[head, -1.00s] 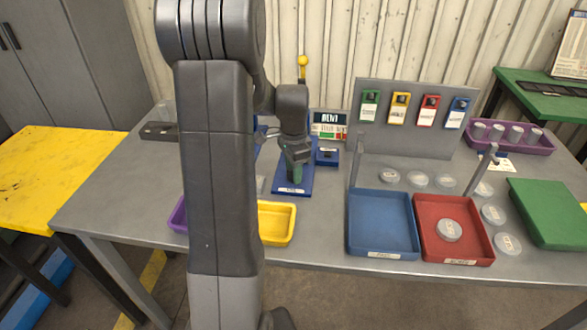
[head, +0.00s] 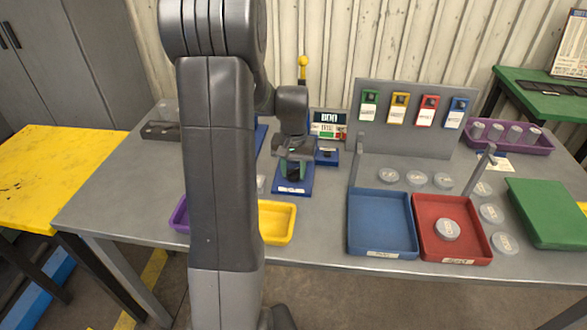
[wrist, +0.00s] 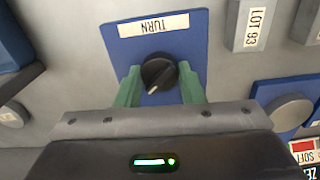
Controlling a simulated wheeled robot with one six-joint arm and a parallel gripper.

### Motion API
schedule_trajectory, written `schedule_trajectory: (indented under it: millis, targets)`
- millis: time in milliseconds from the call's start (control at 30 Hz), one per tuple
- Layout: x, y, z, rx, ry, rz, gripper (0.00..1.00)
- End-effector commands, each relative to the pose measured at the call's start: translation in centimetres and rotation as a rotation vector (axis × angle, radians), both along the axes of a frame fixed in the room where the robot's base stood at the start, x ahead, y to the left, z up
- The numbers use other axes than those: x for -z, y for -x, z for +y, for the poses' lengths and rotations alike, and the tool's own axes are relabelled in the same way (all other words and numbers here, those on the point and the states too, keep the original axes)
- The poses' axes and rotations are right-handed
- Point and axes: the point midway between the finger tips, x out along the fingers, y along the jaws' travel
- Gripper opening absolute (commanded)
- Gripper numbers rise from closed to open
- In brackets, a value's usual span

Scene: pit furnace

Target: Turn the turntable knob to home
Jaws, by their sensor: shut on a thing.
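The black turntable knob (wrist: 158,73) stands on a blue plate labelled TURN (wrist: 185,42) in the wrist view. A white mark on the knob points down and slightly left in that picture. My gripper (wrist: 160,85) has its green fingers on either side of the knob and is shut on it. In the head view my gripper (head: 293,170) is over the blue plate (head: 292,190), and its fingers hide the knob. No home mark can be made out.
A small display (head: 328,122) stands behind, beside a blue block (head: 326,157) with a button. A yellow tray (head: 277,222) is in front; blue (head: 381,222) and red (head: 436,215) trays are to the right.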

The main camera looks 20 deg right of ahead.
Motion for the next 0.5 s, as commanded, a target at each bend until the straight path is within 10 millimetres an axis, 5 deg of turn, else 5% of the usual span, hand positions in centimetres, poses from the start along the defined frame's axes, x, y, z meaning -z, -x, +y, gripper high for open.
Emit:
schedule_trajectory:
  millis: [500]
  targets:
    - [-0.13,-0.08,-0.04,-0.485,0.002,-0.002,0.12]
